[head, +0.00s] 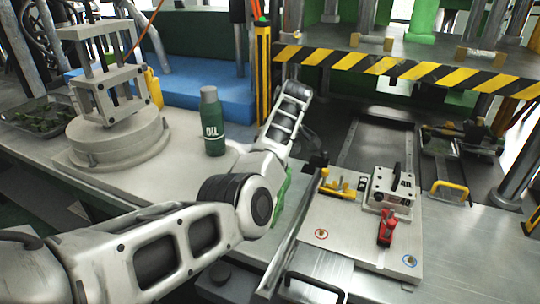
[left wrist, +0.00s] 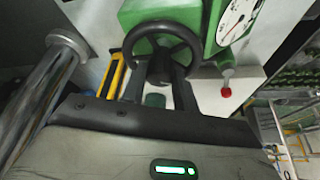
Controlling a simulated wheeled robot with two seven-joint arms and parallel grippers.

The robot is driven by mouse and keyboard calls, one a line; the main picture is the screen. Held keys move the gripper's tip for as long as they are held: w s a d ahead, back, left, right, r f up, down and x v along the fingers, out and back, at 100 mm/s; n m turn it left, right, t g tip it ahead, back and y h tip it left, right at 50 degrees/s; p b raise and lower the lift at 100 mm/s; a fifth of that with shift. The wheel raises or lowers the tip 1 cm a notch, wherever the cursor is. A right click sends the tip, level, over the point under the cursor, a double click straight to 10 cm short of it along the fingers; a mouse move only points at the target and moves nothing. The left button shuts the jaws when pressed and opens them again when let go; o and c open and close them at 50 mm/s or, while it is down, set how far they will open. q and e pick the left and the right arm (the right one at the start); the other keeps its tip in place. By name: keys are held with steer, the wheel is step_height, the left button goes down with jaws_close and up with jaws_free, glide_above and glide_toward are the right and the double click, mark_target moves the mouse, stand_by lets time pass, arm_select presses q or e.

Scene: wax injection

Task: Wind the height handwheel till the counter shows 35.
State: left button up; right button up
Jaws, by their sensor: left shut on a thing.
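The black handwheel (left wrist: 160,28) is in the upper middle of the left wrist view, in front of a green housing (left wrist: 205,14). My left gripper (left wrist: 159,76) reaches up to the wheel, with its dark fingers at the lower rim. It is shut on the handwheel. A round white dial (left wrist: 236,22) with red marks is at the upper right and partly cut off; I cannot read a number on it. No counter figure is legible. In the head view my left arm hides the wheel and the left fingers. My right gripper is not in view.
A green oil bottle (head: 212,125) stands on the left bench near my forearm. A striped press beam (head: 400,68) crosses the upper right. A mould plate (head: 340,232) with a red clamp (head: 386,228) lies at right. A red knob (left wrist: 226,92) is right of the wheel.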

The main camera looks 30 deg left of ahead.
arm_select(q)
steer(key=shift+w+n+g+b, duration=0.1)
steer(key=shift+n+g+b, duration=0.4)
steer(key=shift+n+b, duration=0.6)
steer(key=shift+r+n, duration=0.1)
steer(key=shift+n, duration=0.3)
steer(key=o, duration=1)
steer(key=v, duration=1.6)
steer(key=shift+d, duration=0.2)
